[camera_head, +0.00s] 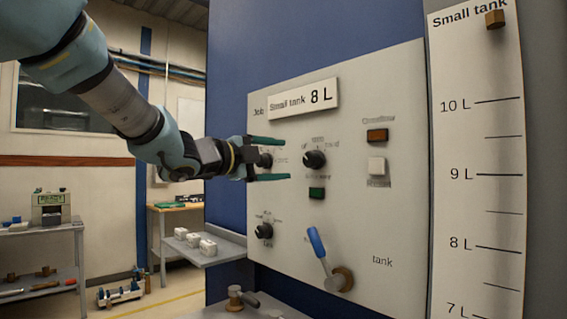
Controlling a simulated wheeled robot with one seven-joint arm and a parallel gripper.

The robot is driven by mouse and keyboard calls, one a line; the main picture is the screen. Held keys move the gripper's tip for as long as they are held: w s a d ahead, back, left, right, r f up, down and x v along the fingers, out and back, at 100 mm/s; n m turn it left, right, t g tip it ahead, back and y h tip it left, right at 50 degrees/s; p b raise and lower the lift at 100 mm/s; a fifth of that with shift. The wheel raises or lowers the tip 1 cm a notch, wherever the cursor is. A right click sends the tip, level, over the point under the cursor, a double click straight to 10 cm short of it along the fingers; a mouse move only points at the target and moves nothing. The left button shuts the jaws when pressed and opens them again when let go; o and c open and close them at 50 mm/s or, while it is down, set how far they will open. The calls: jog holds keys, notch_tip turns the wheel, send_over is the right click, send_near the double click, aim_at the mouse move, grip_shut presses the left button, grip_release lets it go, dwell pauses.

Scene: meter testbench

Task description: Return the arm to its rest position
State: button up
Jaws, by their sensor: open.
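My gripper (277,159) is at the upper left of the grey control panel (350,237). Its two green fingers are apart, one above and one below a black knob (265,160) on the panel. I cannot tell whether the fingers touch the knob. My arm (125,105) reaches in from the upper left of the view, bent at the elbow, and points right at the panel.
The panel has a second black knob (314,159), a lower black knob (264,231), a green button (316,193) and a blue-handled lever (317,243). A shelf (222,247) with white blocks juts out at the left.

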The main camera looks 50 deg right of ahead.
dwell(0.4)
jog(key=w+a+f+n+t+y, duration=0.2)
jog(key=w+a+f+n+t, duration=0.3)
jog(key=w, duration=0.3)
jog(key=w+a+f+n+t+y, duration=0.2)
jog(key=w+a+f+n+t, duration=0.1)
jog(key=w+a+f+n, duration=0.4)
jog(key=w+a+f+n+t+y, duration=0.1)
jog(key=w+a+f+n+y, duration=0.35)
jog(key=a, duration=0.55)
jog(key=w+a+f+n+t+y, duration=0.1)
jog(key=w+a+f+n+y, duration=0.4)
jog(key=a, duration=0.4)
jog(key=s+a+f+n+g+y, duration=0.2)
jog(key=s+a+f+n, duration=0.15)
jog(key=a+f, duration=0.5)
jog(key=s+a+f+n+g+y, duration=0.1)
jog(key=s+a+f+n+g, duration=0.1)
jog(key=s+a, duration=0.5)
jog(key=s+a+f+n+g+y, duration=0.1)
jog(key=s+a+f+n+g, duration=0.2)
jog(key=s+a+f+n, duration=0.2)
jog(key=s+a+n, duration=0.1)
jog(key=s+a, duration=0.1)
jog(key=a, duration=0.1)
jog(key=shift+f, duration=0.25)
jog(key=shift+w, duration=0.1)
